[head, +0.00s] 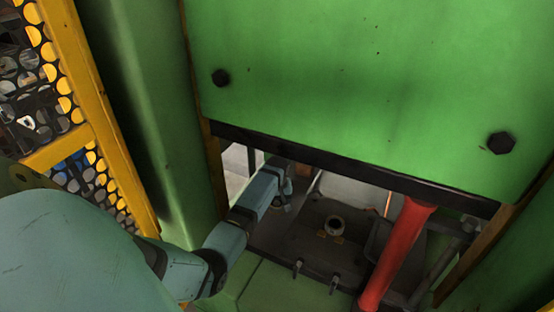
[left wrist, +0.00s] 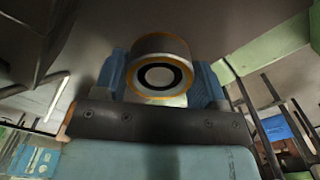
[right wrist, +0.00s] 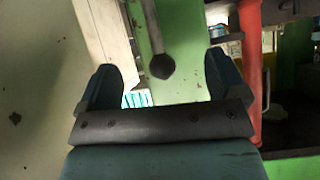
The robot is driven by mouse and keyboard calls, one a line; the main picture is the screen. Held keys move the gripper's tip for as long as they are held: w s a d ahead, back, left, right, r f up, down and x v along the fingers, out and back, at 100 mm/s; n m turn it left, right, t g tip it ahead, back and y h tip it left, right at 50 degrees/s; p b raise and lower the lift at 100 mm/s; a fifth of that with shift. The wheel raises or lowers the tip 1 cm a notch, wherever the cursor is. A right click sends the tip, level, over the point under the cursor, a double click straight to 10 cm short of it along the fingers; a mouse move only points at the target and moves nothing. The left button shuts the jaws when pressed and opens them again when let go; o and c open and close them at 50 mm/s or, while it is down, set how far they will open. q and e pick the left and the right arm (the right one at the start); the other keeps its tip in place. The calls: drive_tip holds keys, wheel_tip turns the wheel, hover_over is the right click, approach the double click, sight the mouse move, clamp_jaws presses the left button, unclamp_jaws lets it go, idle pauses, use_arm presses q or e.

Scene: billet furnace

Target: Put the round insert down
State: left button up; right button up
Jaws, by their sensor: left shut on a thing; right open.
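The round insert (left wrist: 158,76) shows in the left wrist view as a short grey cylinder with orange-edged rims and a dark ring around a pale centre. My left gripper (left wrist: 162,84) is shut on it, with a blue finger on each side. In the head view my left arm reaches through the opening under the green panel, and the left gripper (head: 284,190) is inside; the insert in it cannot be made out there. My right gripper (right wrist: 160,75) is open and empty in the right wrist view.
A red bar (head: 397,255) crosses the opening's right side. The green panel (head: 370,80) hangs above. Yellow-framed mesh (head: 75,120) stands left.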

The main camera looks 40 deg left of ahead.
sight(277, 210)
use_arm(q)
wheel_tip(277, 210, down, 4)
drive_tip(key=shift+b, duration=0.45)
drive_tip(key=shift+f, duration=0.1)
drive_tip(key=o, duration=1)
drive_tip(key=shift+f, duration=0.1)
drive_tip(key=o, duration=0.4)
drive_tip(key=shift+c, duration=0.2)
use_arm(e)
drive_tip(key=shift+f, duration=0.2)
